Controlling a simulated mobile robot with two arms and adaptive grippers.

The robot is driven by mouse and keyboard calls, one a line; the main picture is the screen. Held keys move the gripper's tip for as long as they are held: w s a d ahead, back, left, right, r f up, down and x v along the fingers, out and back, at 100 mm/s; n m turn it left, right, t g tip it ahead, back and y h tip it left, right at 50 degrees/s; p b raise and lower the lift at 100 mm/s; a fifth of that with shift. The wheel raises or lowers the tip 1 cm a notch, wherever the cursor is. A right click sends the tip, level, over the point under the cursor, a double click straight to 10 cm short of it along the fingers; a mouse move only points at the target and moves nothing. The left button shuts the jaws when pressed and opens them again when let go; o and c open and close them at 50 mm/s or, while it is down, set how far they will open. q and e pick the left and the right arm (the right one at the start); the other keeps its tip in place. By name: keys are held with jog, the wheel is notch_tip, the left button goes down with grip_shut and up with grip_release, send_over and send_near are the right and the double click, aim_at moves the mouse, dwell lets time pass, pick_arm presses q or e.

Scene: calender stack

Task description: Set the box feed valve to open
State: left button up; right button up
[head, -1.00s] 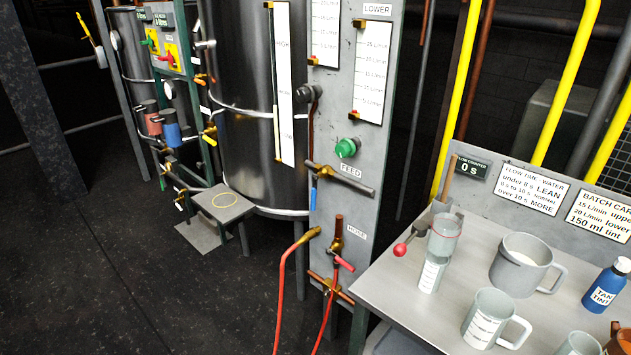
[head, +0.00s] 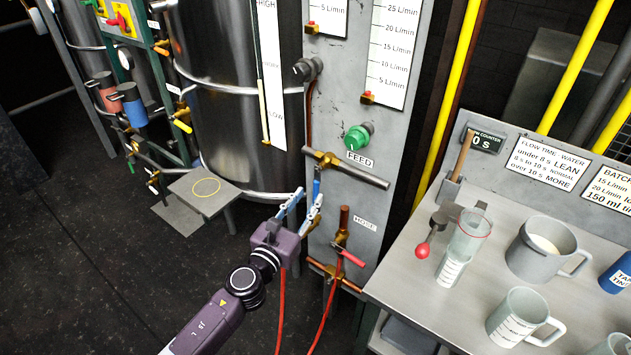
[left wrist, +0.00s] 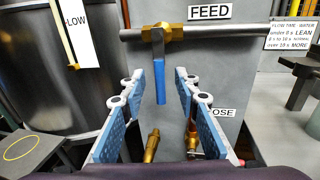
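The feed valve has a brass body (head: 327,159) on a horizontal grey pipe beside the FEED label. Its blue lever (head: 317,184) hangs straight down, across the pipe's line; it shows fully in the left wrist view (left wrist: 160,82). My left gripper (head: 306,203) is in front of the panel, just below the valve. Its blue-padded fingers are spread, and the left wrist view (left wrist: 157,88) shows the lever between them in the picture, with clear gaps on both sides. I cannot tell how far the lever is from the fingertips. My right gripper is out of view.
A red-handled hose valve (head: 349,257) and red hoses (head: 279,310) sit below. A green knob (head: 357,138) is above the FEED label. A steel tank (head: 225,90) stands left, and a bench (head: 398,287) with cups and jugs right.

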aim_at(315, 188)
pick_arm(q)
jog(key=x, duration=0.5)
jog(key=shift+w+f+b, duration=0.1)
jog(key=shift+w+b, duration=0.05)
jog(key=shift+b, duration=0.25)
jog(key=shift+w+d, duration=0.2)
jog(key=shift+w, duration=0.25)
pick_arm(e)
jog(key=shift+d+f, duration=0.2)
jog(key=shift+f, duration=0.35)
pick_arm(q)
jog(key=shift+c, duration=0.6)
grip_shut()
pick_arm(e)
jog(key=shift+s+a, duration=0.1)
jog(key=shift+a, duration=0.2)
